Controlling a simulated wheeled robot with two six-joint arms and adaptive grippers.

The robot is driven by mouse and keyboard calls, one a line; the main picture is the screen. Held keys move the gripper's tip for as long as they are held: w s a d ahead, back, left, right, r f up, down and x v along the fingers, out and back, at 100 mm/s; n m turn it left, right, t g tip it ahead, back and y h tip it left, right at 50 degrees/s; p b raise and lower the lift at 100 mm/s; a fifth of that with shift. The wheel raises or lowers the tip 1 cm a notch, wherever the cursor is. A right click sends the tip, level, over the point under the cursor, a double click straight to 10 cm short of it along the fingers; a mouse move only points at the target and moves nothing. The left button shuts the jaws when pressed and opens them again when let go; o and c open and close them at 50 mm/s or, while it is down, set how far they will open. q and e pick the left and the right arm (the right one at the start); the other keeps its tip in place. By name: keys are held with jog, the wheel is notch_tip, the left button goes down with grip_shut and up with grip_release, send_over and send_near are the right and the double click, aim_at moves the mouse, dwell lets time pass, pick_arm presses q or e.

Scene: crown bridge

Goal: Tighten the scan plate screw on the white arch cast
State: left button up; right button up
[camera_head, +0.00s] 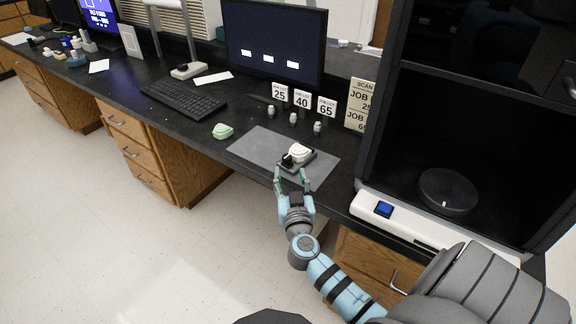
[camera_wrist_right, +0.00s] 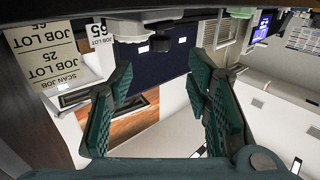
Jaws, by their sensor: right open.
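The white arch cast (camera_head: 300,151) sits on a dark scan plate (camera_head: 312,160) on the grey mat. A black knob (camera_head: 287,160), apparently the plate's screw, is at its front left side; a dark round knob (camera_wrist_right: 160,42) also shows in the right wrist view. My right gripper (camera_head: 291,179) is just in front of the plate at the bench edge, with its fingers pointing toward the knob. Its green-padded fingers (camera_wrist_right: 160,90) are spread with nothing between them. They look apart from the knob. My left gripper is not in view.
The grey mat (camera_head: 258,146) has bare room left of the plate. A green cast (camera_head: 222,131) lies beyond its left edge. Signs 25, 40 and 65 (camera_head: 327,106) stand behind small grey pieces (camera_head: 317,127). A scanner (camera_head: 400,222) stands at right. A keyboard (camera_head: 184,97) lies at left.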

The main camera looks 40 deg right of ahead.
aim_at(287, 160)
jog(key=b+x, duration=0.1)
jog(key=x, duration=0.5)
jog(key=shift+f+b, duration=0.25)
jog(key=shift+b, duration=0.15)
jog(key=shift+w+d+r, duration=0.2)
jog(key=shift+w, duration=0.15)
jog(key=shift+c, duration=0.6)
grip_shut()
